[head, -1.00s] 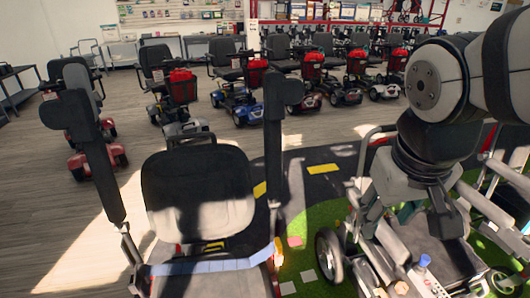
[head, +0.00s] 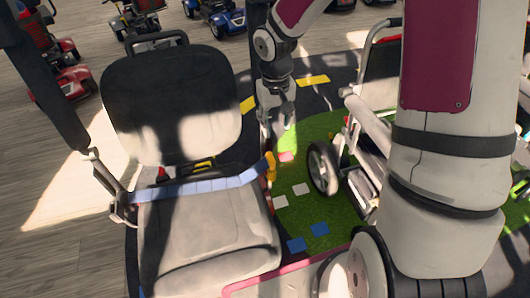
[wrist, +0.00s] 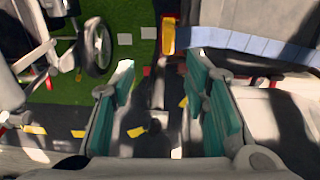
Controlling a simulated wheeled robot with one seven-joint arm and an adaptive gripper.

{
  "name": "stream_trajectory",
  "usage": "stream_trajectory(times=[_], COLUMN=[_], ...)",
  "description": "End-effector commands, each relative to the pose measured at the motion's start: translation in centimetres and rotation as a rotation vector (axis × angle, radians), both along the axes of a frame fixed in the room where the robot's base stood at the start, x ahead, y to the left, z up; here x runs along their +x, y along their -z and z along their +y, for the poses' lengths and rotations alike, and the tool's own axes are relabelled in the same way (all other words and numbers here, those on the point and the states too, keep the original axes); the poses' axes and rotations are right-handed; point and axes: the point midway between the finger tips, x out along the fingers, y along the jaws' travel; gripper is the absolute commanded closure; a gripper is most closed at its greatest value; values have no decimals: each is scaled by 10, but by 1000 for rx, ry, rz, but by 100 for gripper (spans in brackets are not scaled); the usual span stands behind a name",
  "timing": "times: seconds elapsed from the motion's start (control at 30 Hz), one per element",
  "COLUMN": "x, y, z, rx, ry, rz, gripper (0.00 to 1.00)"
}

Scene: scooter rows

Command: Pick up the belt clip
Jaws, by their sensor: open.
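The belt clip (head: 270,167) is a small yellow-orange piece at the right end of a pale blue belt (head: 200,188), which lies across a grey seat. In the wrist view the clip (wrist: 168,34) is at the top centre, with the belt (wrist: 250,43) running off to the right. My gripper (head: 289,122) is beyond the clip in the head view, beside the seat's backrest. In the wrist view its teal-padded fingers (wrist: 160,62) are spread wide with nothing held between them. The clip appears ahead of the fingertips, not between them.
The seat's backrest (head: 172,105) stands to the left of my gripper. A wheeled chair with a dark wheel (head: 322,168) stands to the right. Green turf (head: 300,195) with coloured squares lies between them. Parked scooters (head: 215,15) stand behind.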

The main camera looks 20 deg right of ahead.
Motion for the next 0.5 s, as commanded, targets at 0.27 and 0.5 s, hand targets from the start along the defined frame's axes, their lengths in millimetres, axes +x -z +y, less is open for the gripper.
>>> stream_trajectory(times=[0.27,0.5], x=[14,14], y=[44,85], z=[8,9], rx=[48,50], ry=[9,7], rz=[17,21], gripper=[58,58])
